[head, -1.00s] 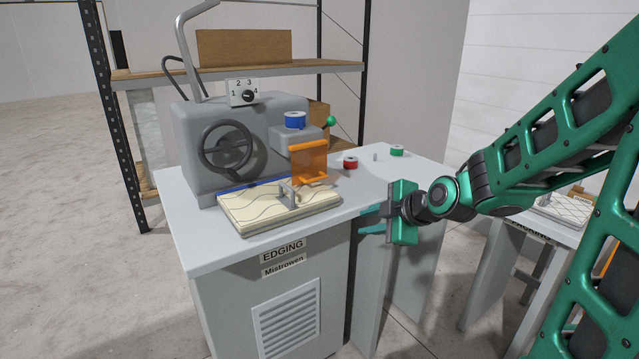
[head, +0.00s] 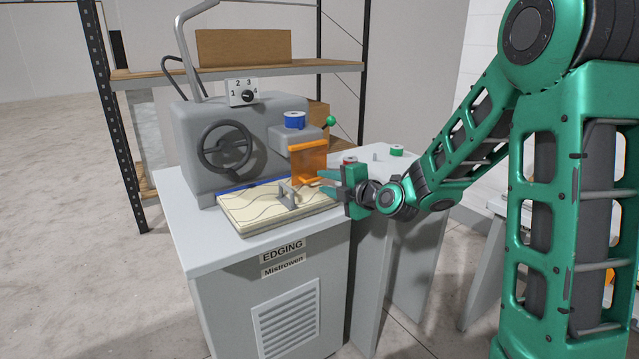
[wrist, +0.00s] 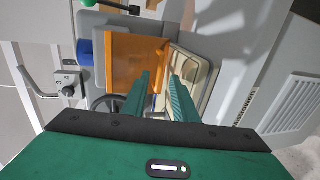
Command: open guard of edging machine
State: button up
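The edging machine (head: 185,145) is a grey sewing-type machine on a grey cabinet. Its guard (head: 308,162) is an orange see-through plate, hanging down at the head's front over the work area. The guard also shows in the wrist view (wrist: 132,68), in front of my fingers. My gripper (head: 326,183) is at the guard's right side, its fingers pointing left toward the guard's lower part. In the wrist view the two green fingers (wrist: 158,90) are apart with a gap between them. I cannot tell whether a fingertip touches the guard.
A quilted cream pad (head: 260,207) lies on the table under the presser foot (head: 288,192). A blue spool (head: 295,120) sits on the machine head, beside a green-knobbed lever (head: 330,121). Red (head: 349,160) and green (head: 396,150) spools stand behind my gripper. A shelf (head: 230,72) stands behind.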

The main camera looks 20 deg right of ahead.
aim_at(320, 193)
jog(key=shift+x, duration=1.9)
jog(key=shift+c, duration=0.6)
grip_shut()
jog(key=shift+s+d+f, duration=0.1)
